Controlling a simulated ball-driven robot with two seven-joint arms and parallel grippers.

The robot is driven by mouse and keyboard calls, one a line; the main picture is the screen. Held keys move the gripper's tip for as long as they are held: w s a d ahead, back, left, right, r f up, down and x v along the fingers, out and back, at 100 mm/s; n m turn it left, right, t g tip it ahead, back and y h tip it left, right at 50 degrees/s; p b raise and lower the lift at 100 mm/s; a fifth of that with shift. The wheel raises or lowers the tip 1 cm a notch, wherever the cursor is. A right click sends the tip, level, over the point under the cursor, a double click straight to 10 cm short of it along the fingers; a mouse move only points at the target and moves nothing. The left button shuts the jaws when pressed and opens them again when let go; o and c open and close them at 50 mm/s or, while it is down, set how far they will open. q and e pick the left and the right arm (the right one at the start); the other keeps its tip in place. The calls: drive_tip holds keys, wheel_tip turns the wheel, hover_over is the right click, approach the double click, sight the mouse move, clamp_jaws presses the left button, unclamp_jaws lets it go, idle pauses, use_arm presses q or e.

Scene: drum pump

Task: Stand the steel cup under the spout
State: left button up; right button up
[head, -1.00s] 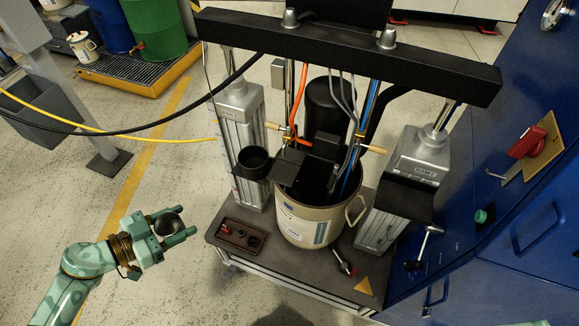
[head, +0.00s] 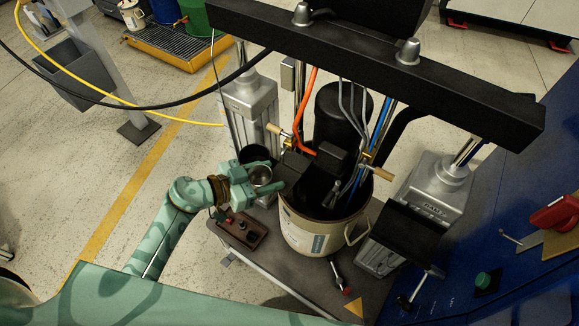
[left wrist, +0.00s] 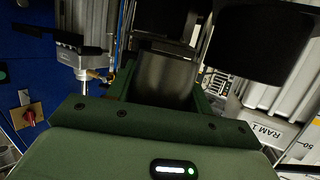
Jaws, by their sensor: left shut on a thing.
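My left gripper (head: 264,178) is shut on the steel cup (head: 260,174), beside the pump's left ram. The cup looks upright, with its open top facing the head camera. In the left wrist view the cup (left wrist: 165,75) sits between the two green fingers. A black block (head: 293,163) on the pump, perhaps the spout, is just right of the cup in the head view. I cannot tell whether the cup is under it. A black round holder (head: 253,153) is just behind the cup; it looms dark in the wrist view (left wrist: 265,45). My right gripper is out of view.
The beige drum (head: 310,235) stands right of the gripper, with hoses and the pump above it. A brown control box (head: 241,230) lies on the platform below my gripper. The left ram (head: 250,105) and the black crossbeam (head: 370,60) stand close.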

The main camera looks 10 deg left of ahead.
sight(288, 175)
use_arm(q)
drive_tip(key=shift+w+d, duration=0.6)
drive_tip(key=shift+d, duration=0.05)
drive_tip(key=w+d, duration=0.1)
drive_tip(key=w+d+b, duration=0.1)
drive_tip(key=d, duration=0.1)
drive_tip(key=shift+w+d, duration=0.15)
drive_tip(key=shift+w, duration=0.2)
drive_tip(key=shift+f+b, duration=0.4)
drive_tip(key=shift+f, duration=0.05)
drive_tip(key=shift+r, duration=0.15)
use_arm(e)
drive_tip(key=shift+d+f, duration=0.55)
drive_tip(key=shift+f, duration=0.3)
use_arm(q)
drive_tip(key=shift+f, duration=0.2)
drive_tip(key=o, duration=1)
